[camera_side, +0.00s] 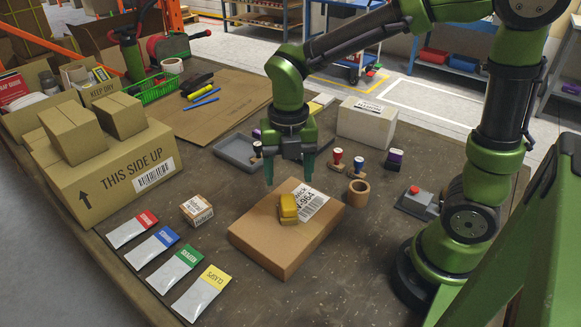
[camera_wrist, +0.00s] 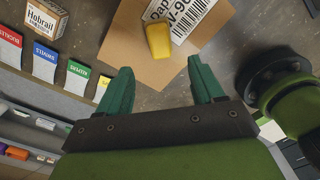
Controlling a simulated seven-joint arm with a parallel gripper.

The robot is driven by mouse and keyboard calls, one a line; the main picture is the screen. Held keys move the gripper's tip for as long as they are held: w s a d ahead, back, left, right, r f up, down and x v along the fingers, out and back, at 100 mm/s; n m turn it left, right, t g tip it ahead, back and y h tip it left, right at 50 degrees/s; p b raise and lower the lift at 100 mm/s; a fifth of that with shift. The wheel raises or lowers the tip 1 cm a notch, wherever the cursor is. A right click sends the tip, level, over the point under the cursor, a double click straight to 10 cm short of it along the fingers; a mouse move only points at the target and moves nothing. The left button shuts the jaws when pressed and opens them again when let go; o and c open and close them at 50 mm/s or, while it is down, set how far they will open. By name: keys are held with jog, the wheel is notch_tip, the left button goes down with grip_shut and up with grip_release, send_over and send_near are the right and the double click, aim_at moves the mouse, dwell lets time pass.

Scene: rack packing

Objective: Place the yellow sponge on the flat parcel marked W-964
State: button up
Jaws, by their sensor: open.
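The yellow sponge (camera_side: 288,208) rests on top of the flat brown parcel (camera_side: 262,240), near its middle and partly over the white label. The label (camera_side: 308,203) reads W-964 in part; some of it is covered by the sponge. In the wrist view the sponge (camera_wrist: 159,41) lies on the parcel (camera_wrist: 125,50) beside the barcode label (camera_wrist: 178,16). My gripper (camera_side: 290,182) is above the far side of the parcel, apart from the sponge. Its green fingers (camera_wrist: 165,88) are spread with nothing between them.
A small Hobrail box (camera_side: 197,210) and several coloured packets (camera_side: 178,262) lie left of the parcel. Stamps (camera_side: 337,160), a wooden cup (camera_side: 358,192) and a red-button box (camera_side: 415,203) stand to the right. A grey tray (camera_side: 232,150) and a white box (camera_side: 367,123) are behind.

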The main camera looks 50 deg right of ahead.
jog(key=s+d+r+m+t+y, duration=0.1)
jog(key=s+d+r+m+t, duration=0.1)
jog(key=m, duration=1.3)
jog(key=s+d+r+m+t+y, duration=0.1)
jog(key=s+r+m+t, duration=0.4)
jog(key=m, duration=1.1)
notch_tip(320, 180, up, 2)
jog(key=shift+s+d+r, duration=0.1)
jog(key=shift+s+d, duration=0.15)
jog(key=shift+d, duration=0.3)
